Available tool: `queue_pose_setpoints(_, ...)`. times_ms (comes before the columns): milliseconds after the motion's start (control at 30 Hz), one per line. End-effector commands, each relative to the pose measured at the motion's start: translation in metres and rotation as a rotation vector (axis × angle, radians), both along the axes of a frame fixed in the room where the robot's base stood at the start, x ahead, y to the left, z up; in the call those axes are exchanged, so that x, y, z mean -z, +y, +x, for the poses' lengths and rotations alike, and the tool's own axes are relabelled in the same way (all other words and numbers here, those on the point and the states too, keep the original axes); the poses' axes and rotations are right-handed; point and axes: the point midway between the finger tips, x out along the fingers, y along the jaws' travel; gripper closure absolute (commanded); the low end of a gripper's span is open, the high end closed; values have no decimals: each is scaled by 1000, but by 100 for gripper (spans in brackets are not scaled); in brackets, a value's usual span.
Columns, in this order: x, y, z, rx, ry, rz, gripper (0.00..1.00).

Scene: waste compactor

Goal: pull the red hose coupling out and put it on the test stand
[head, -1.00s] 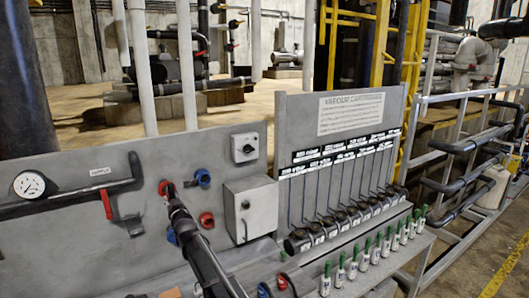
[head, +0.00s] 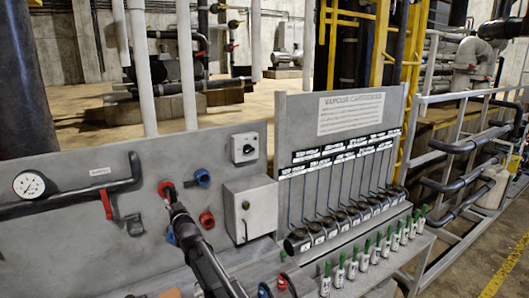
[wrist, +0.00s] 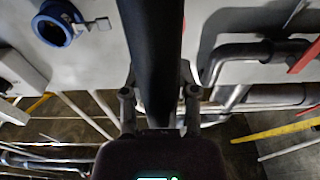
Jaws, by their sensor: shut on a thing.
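The red hose coupling (head: 165,188) shows as a red ring at the grey panel (head: 110,165), at the tip of my gripper (head: 175,206). In the wrist view my gripper (wrist: 160,98) has its two fingers on either side of a thick dark cylinder (wrist: 152,45), which runs from between them to the top edge. The fingers are shut on it. The cylinder hides the red ring there, and I cannot tell whether the coupling is still seated. A blue coupling (head: 202,178) sits just right of it; a blue socket also shows in the wrist view (wrist: 55,27). I cannot clearly identify the test stand.
Another red fitting (head: 207,220) is lower right on the panel, beside a grey box (head: 250,207). A red ring (head: 282,282) and a blue ring (head: 264,290) sit at the bench front. A pipe with a red handle (head: 106,205) is left. Green-topped vials (head: 352,268) line the right bench.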

Motion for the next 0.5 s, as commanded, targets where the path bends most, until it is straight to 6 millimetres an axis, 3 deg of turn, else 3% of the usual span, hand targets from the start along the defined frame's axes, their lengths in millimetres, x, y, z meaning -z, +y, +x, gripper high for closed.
queue_pose_setpoints(500,0,-8,-13,0,-1,1,100)
